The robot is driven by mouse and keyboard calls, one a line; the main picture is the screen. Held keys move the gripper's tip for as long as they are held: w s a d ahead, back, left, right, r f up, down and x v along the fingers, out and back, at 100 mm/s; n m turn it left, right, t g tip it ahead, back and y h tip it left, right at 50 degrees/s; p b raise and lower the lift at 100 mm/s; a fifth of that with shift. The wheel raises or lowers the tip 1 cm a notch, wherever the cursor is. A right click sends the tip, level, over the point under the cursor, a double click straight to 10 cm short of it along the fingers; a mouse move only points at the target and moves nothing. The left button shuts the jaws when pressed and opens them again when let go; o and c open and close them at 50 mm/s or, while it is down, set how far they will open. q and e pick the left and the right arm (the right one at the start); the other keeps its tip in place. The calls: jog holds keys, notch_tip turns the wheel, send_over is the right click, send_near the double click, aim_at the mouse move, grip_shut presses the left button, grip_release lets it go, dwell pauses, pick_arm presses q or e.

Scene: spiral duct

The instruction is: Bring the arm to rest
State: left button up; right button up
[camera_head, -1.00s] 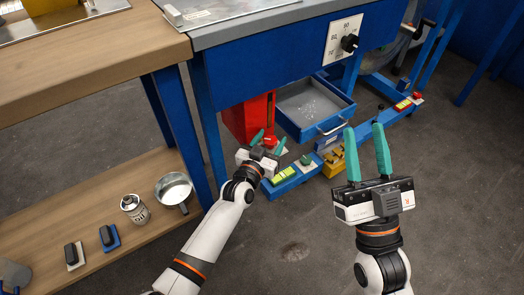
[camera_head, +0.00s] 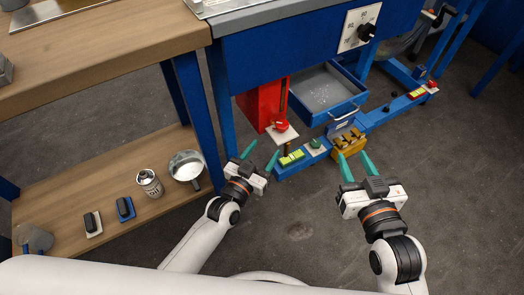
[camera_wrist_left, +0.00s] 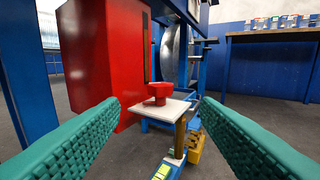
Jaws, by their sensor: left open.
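My left gripper (camera_head: 260,157) is open and empty. It hangs low in front of the blue machine, just short of the red knob (camera_head: 281,127) on its white plate (camera_head: 284,137). In the left wrist view the green fingers stand wide apart, with the red knob (camera_wrist_left: 160,90) ahead between them and not touched. My right gripper (camera_head: 356,162) has its fingers apart with nothing between them. It is over the floor to the right, in front of the yellow block (camera_head: 348,143).
A red cabinet (camera_head: 262,103) and a blue drawer (camera_head: 328,92) stand behind the knob. A wooden shelf (camera_head: 75,222) at left holds a can (camera_head: 149,183), a metal pan (camera_head: 187,167) and two black-handled blocks. The floor at front right is clear.

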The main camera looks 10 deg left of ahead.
dwell(0.5)
